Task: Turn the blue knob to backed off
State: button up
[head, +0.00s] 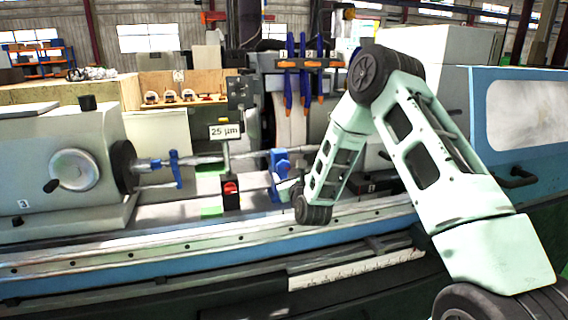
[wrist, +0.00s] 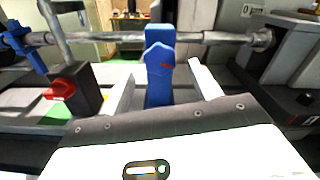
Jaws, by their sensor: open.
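The blue knob (wrist: 160,72) is in the middle of the wrist view, a blue upright piece with a pointed top and a small red mark. It stands in front of a taller blue body (wrist: 160,33) on the machine, which also shows in the head view (head: 280,163). My gripper (wrist: 161,85) is open, with one pale finger on each side of the knob and visible gaps between. In the head view my gripper (head: 288,187) reaches to the blue body from the right; the knob itself is largely hidden there.
A black block with a red part (head: 231,189) stands left of my gripper, below a "25 µm" sign (head: 224,131). A horizontal bar (wrist: 110,37) runs behind the knob. A blue clamp (head: 175,168) holds the bar's left end.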

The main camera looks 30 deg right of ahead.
aim_at(284, 168)
jog(key=shift+p+x, duration=0.7)
jog(key=shift+x, duration=1.95)
jog(key=c, duration=1)
